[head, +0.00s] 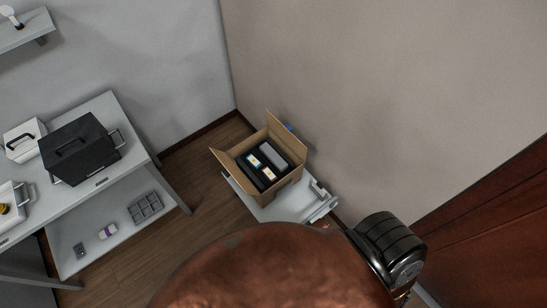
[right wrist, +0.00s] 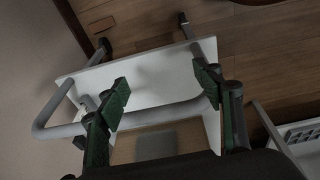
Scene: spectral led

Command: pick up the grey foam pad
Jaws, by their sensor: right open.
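An open cardboard box (head: 228,164) stands on a small white cart in the head view. Inside it are black inserts with small light labels, and a grey block that looks like the grey foam pad (head: 277,153) lies at the right side. In the right wrist view my right gripper (right wrist: 163,92) is open and empty, its green fingertips over the white cart top. The box (right wrist: 125,151) shows at the bottom edge with a grey patch (right wrist: 155,144), perhaps the pad, partly hidden by the gripper body. My left gripper is not in view.
The white cart (head: 290,209) has a raised tubular handle, which shows in the right wrist view (right wrist: 45,130). A grey table (head: 100,187) with a black case (head: 80,148) stands at left. Walls close in behind the cart. Wood floor is free between table and cart.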

